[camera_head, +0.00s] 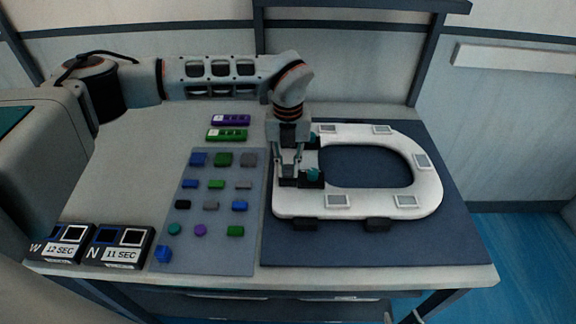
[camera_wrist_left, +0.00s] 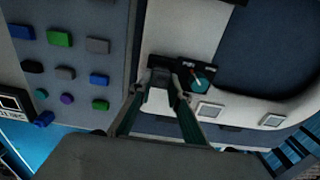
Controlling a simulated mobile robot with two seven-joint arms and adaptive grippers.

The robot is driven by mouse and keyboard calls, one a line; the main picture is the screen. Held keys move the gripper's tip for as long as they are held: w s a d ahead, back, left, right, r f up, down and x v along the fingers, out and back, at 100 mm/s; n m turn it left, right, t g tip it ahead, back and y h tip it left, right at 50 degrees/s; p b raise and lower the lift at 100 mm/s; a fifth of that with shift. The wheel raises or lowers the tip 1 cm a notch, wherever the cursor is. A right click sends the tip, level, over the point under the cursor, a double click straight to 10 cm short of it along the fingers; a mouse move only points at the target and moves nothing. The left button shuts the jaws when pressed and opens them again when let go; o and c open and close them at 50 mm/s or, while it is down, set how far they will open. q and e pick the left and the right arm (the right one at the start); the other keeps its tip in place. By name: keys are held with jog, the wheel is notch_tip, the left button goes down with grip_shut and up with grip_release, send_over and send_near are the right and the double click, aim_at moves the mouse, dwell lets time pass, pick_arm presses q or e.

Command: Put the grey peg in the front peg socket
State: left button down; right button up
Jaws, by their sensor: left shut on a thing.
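My left gripper (camera_head: 288,178) points down at the left end of the white toilet seat. Its fingers are shut on a small grey piece, seemingly the grey peg (camera_wrist_left: 158,100), largely hidden in the head view. A black block with a teal round part (camera_head: 314,176), seemingly the front peg socket, sits at the gripper's fingertips. It also shows in the left wrist view (camera_wrist_left: 203,78), just beyond and right of the fingertips. Whether the peg touches the socket or is inside it cannot be told. A similar black and teal block (camera_head: 313,138) sits farther back. My right gripper is not in view.
The white seat (camera_head: 428,190) lies on a dark blue mat (camera_head: 380,250). A grey tray (camera_head: 215,255) with rows of small coloured pieces is left of it. Two timer boxes (camera_head: 120,246) stand at the front left. Purple and green strips (camera_head: 228,134) lie behind the tray.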

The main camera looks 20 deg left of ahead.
aim_at(288, 167)
pick_arm(q)
jog(key=c, duration=1.9)
grip_release()
notch_tip(288, 167, up, 12)
jog(key=shift+r+b, duration=0.15)
jog(key=shift+b, duration=0.15)
